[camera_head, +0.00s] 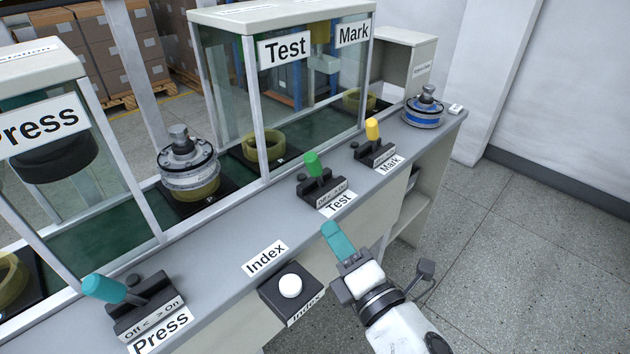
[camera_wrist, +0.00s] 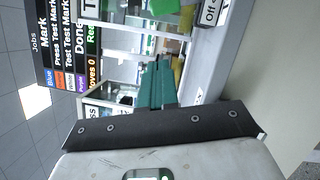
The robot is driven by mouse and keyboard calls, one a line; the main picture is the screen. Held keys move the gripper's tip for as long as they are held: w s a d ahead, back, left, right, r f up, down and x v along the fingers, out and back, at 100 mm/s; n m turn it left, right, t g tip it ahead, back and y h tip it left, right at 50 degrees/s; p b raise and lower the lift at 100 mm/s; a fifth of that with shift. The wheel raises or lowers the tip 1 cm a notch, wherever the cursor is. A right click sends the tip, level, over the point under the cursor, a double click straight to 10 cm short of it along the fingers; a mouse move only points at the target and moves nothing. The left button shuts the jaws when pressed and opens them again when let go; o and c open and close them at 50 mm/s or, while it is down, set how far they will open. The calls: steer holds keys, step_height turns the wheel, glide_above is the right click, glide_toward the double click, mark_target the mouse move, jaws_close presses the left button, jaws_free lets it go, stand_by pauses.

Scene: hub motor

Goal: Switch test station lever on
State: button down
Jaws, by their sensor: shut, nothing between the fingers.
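The Test lever has a green handle (camera_head: 313,165) on a black base (camera_head: 321,187) on the grey counter. Its handle leans a little to the left, the side its label marks Off. My gripper (camera_head: 335,236), with teal fingers, is shut and empty. It is at the counter's front edge, below and just right of the Test label (camera_head: 338,203), apart from the lever.
The Press lever (camera_head: 105,289) and white Index button (camera_head: 290,286) are to the left. The yellow Mark lever (camera_head: 373,130) and a blue-banded motor (camera_head: 424,108) are to the right. Another motor (camera_head: 188,165) sits behind, before the glass Test booth (camera_head: 285,50). Open floor lies at right.

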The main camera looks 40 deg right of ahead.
steer(key=p, duration=0.3)
glide_toward(317, 174)
steer(key=w+a, duration=0.1)
steer(key=w+a+r, duration=0.1)
steer(key=w, duration=0.1)
steer(key=w+a+r, duration=0.1)
steer(key=w+a, duration=0.1)
steer(key=shift+r, duration=0.25)
steer(key=shift+w+d+r+p, duration=0.2)
steer(key=shift+w+d+p, duration=0.1)
steer(key=shift+d+p, duration=0.2)
steer(key=shift+w+d+r+p, duration=0.25)
steer(key=shift+w+d+p, duration=0.05)
steer(key=shift+d+p, duration=0.2)
steer(key=shift+w+d+p, duration=0.4)
steer(key=shift+d+p, duration=0.05)
steer(key=shift+d, duration=0.35)
steer(key=shift+r, duration=0.1)
